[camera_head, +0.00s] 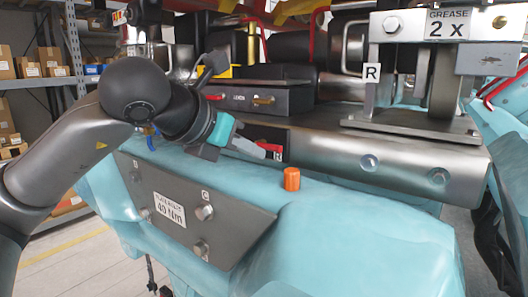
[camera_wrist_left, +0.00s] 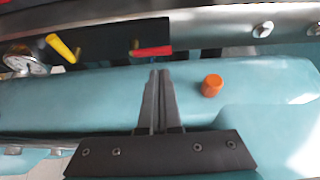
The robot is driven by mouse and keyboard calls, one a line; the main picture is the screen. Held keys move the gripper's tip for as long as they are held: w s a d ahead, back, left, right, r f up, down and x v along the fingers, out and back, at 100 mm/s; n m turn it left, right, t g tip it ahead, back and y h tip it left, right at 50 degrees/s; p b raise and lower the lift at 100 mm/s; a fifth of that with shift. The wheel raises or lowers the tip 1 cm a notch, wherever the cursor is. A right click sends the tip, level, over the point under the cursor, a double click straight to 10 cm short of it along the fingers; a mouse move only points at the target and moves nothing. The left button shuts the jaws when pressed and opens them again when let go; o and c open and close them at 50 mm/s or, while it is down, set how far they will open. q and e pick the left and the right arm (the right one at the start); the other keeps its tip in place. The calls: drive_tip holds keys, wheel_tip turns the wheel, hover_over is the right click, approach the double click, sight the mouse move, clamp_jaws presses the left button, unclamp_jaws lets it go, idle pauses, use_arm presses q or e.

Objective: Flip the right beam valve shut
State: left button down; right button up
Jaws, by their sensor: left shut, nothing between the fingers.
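The right beam valve shows as a red lever (camera_head: 269,147) beside a small "R" tag in the head view, on the dark recess of the metal beam. In the left wrist view the red lever (camera_wrist_left: 152,51) lies nearly level, just beyond the fingertips. My left gripper (camera_head: 262,153) comes in from the left, its fingers shut and empty, with the tips close to the red lever. In the left wrist view the shut fingers (camera_wrist_left: 160,75) point at the lever; I cannot tell whether they touch it. My right gripper is not in view.
An orange cap (camera_head: 291,179) stands on the teal body, right of the fingers. A yellow lever (camera_wrist_left: 62,47) and a gauge (camera_wrist_left: 20,62) sit left in the wrist view. A bolted plate (camera_head: 235,225) lies below my arm. A grey bracket (camera_head: 405,122) stands on the beam at right.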

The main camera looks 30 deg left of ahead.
sight(273, 146)
use_arm(q)
drive_tip(key=shift+p+x, duration=0.35)
drive_tip(key=shift+x, duration=1.8)
drive_tip(key=shift+r+n+h+b, duration=0.45)
drive_tip(key=shift+n+h+b, duration=0.25)
drive_tip(key=shift+b, duration=0.4)
drive_tip(key=n+h+b, duration=0.1)
drive_tip(key=r+n+h+b, duration=0.1)
drive_tip(key=n+h+b, duration=0.1)
drive_tip(key=shift+a+r, duration=0.15)
drive_tip(key=shift+r, duration=0.15)
drive_tip(key=n+h+b, duration=0.1)
drive_tip(key=r+n+h+b, duration=0.1)
drive_tip(key=shift+a+t+b, duration=0.35)
drive_tip(key=shift+t, duration=0.05)
drive_tip(key=n+h+b, duration=0.1)
drive_tip(key=n, duration=0.1)
drive_tip(key=a+r+n+t+h+b, duration=0.1)
drive_tip(key=n+b, duration=0.1)
drive_tip(key=shift+a, duration=0.15)
drive_tip(key=shift+t+h, duration=0.3)
drive_tip(key=shift+a, duration=0.1)
